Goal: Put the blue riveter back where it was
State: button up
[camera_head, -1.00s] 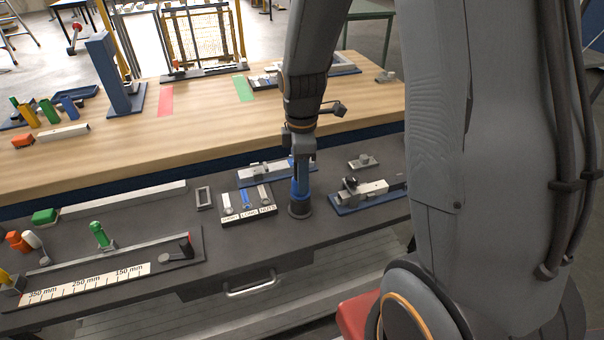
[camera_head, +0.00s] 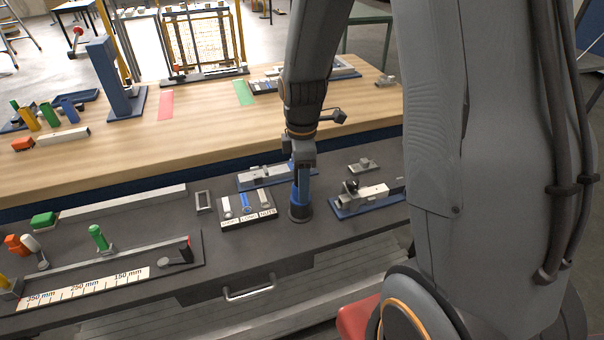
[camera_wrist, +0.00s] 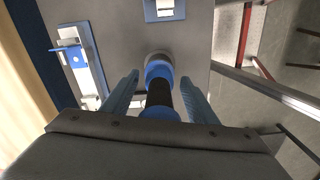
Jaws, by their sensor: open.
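The blue riveter (camera_head: 299,196) stands upright on a round dark base on the dark bench, right of the labelled tray. My gripper (camera_head: 300,163) is directly above it, pointing down. In the wrist view the riveter (camera_wrist: 158,76) shows its blue and black body between the two fingers of my gripper (camera_wrist: 158,92). The fingers are spread to either side, with a visible gap at each side of the riveter. Part of the riveter's top is hidden by my gripper in the head view.
A black tray (camera_head: 232,223) with labelled slots is just left of the riveter. A blue-based fixture (camera_head: 345,207) is close on its right, and another fixture (camera_head: 248,182) lies behind. A rail with a millimetre scale (camera_head: 90,288) runs along the bench at left.

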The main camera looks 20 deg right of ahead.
notch_tip(320, 180, up, 13)
jog(key=b, duration=0.3)
dwell(0.6)
